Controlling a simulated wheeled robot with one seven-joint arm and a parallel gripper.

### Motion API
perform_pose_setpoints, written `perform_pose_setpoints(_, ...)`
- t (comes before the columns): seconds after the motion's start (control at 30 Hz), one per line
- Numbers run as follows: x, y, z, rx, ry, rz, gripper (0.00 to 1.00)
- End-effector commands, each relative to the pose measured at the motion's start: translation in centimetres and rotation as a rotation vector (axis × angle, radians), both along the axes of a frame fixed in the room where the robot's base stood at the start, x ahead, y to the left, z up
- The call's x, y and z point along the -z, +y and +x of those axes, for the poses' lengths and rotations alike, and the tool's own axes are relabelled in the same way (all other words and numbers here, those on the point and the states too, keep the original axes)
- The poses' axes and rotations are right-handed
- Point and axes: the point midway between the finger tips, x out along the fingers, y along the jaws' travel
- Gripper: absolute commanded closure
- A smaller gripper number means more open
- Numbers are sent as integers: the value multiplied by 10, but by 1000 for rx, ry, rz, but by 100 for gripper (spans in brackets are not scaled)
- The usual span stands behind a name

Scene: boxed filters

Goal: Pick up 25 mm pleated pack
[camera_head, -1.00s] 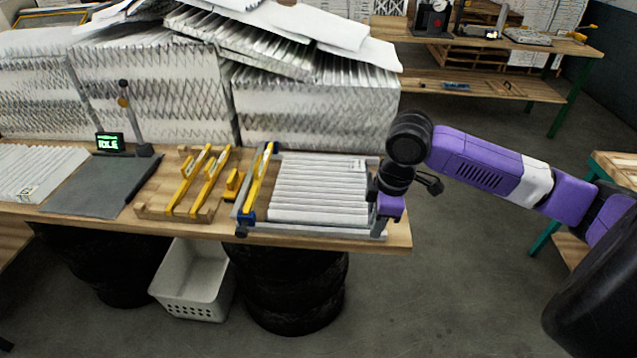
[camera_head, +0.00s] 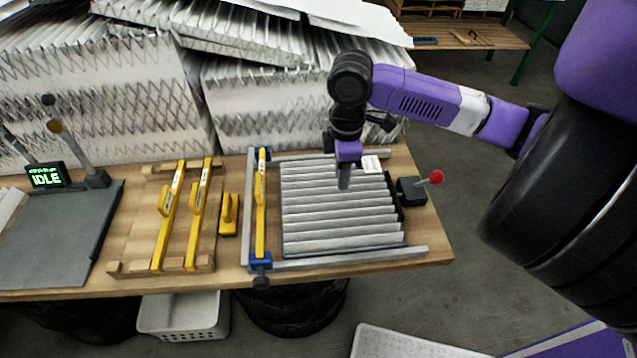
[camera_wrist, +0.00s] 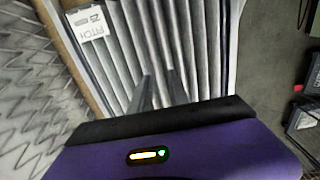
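A white and grey pleated pack (camera_head: 330,212) lies flat in a metal frame (camera_head: 345,262) on the wooden bench. A small white label (camera_head: 371,164) sits near its far right corner. My gripper (camera_head: 344,183) is over the far part of the pack, pointing down, near the label. In the wrist view, the pleats (camera_wrist: 187,45) run away beneath my gripper (camera_wrist: 159,80). Its two fingers are apart with nothing between them but pleats behind. The label (camera_wrist: 90,22) shows at upper left. Whether the fingertips touch the pack cannot be told.
A yellow bar (camera_head: 261,205) crosses the frame left of the pack. A black box with a red knob (camera_head: 436,178) stands at right. Yellow-handled tools (camera_head: 182,215) lie on a wooden rack. Large stacked pleated packs (camera_head: 270,105) stand close behind. A screen (camera_head: 46,177) reads IDLE.

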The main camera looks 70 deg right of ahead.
Motion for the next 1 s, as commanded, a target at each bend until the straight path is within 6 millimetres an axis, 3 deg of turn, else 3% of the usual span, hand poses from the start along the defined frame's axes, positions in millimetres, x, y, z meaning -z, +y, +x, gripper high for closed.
perform_pose_setpoints(0.37,31,0,1,2,0,2,78)
perform_pose_setpoints(0.7,74,-1,5,2,-1,1,78)
perform_pose_setpoints(1.0,78,-2,5,0,0,-1,80)
